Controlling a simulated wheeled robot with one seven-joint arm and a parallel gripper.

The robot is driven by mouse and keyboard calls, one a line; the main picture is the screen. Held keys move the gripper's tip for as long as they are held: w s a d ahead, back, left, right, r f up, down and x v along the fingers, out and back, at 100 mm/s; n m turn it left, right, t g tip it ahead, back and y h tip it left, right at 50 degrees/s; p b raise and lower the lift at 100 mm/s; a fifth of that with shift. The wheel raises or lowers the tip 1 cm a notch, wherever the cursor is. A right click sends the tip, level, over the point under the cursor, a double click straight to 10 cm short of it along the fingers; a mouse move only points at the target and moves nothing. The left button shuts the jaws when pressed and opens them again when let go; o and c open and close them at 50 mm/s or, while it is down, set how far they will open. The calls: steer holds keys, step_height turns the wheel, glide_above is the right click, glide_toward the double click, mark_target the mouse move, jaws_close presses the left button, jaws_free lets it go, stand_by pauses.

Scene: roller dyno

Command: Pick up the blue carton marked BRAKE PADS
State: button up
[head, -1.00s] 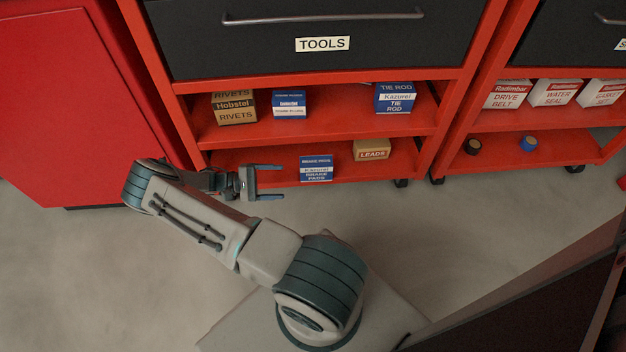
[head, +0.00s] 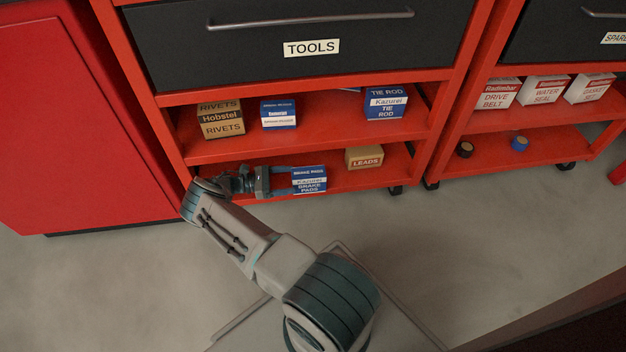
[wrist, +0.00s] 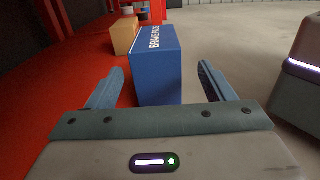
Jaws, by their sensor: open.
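The blue carton marked BRAKE PADS (head: 309,180) stands upright on the bottom shelf of the red cart below the TOOLS drawer. In the wrist view the carton (wrist: 157,72) is straight ahead, its near end at the mouth of my gripper (wrist: 163,88). The two fingers are spread wide, one on each side of the carton's near end, with a gap on both sides. In the head view my gripper (head: 281,182) is at the carton's left side, inside the bottom shelf space. The far fingertips are partly hidden there.
A tan LEADS box (head: 364,158) stands right of the carton, beyond it in the wrist view (wrist: 124,36). The shelf above (head: 330,139) holds RIVETS (head: 221,119), a small blue box (head: 278,114) and TIE ROD (head: 386,104). Grey floor lies open in front.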

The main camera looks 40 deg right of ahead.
mark_target(306, 177)
steer(key=b+x, duration=0.1)
steer(key=x, duration=0.6)
steer(key=shift+w+r, duration=0.1)
steer(key=shift+w, duration=0.05)
steer(key=c, duration=1.2)
